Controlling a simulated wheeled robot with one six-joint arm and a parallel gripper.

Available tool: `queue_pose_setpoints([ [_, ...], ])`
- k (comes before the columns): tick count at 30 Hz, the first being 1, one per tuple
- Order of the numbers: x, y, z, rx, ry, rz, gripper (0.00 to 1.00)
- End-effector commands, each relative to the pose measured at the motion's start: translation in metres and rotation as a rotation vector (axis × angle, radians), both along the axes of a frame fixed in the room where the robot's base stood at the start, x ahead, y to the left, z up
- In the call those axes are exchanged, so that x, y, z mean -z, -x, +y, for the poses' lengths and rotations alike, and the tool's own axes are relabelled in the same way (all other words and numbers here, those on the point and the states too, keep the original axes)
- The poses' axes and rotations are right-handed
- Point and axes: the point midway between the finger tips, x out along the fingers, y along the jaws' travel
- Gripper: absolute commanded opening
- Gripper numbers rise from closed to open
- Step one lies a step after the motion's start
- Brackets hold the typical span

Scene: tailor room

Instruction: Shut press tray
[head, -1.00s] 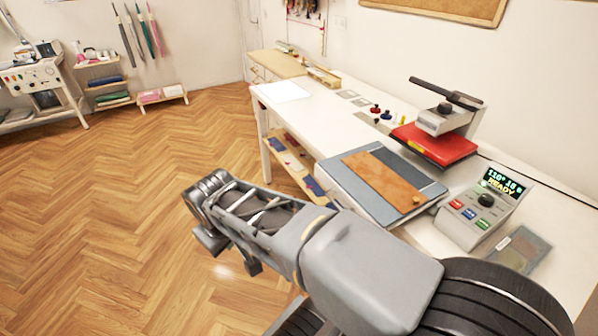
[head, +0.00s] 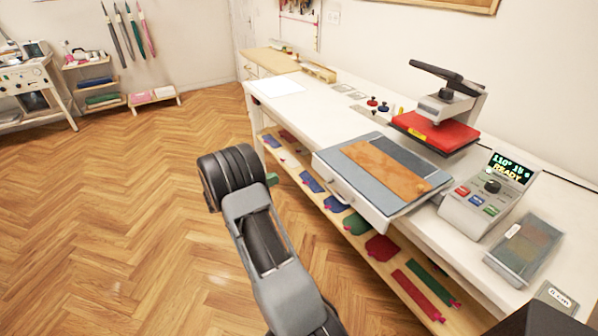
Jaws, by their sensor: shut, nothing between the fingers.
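The press tray (head: 333,178) is pulled out from under the heat press and juts past the front edge of the white table. A grey-blue pad lies on it, with an orange-brown leather strip (head: 385,170) on top. A small handle shows on the tray's front face. The press (head: 437,131) has a red upper plate and a black lever, raised behind the tray. My arm (head: 262,240) rises from the bottom, left of and in front of the tray.
A control box (head: 490,195) reading READY stands right of the tray, beside a grey swatch case (head: 525,250). The shelf (head: 335,215) below the table holds several coloured pieces. The wooden floor at left is clear.

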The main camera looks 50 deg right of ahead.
Motion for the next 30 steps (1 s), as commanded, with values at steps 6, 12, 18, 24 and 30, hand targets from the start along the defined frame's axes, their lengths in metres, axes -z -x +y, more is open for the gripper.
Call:
queue_pose_setpoints([
  [6,0.001,0.007,-0.027,-0.002,0.011,0.018,0.00],
  [12,0.001,0.020,-0.064,0.000,0.010,0.018,0.00],
  [18,0.001,0.031,-0.097,-0.002,0.009,0.016,0.00],
  [24,0.002,0.038,-0.120,-0.004,0.009,0.016,0.00],
  [30,0.002,0.042,-0.131,-0.004,0.009,0.016,0.00],
])
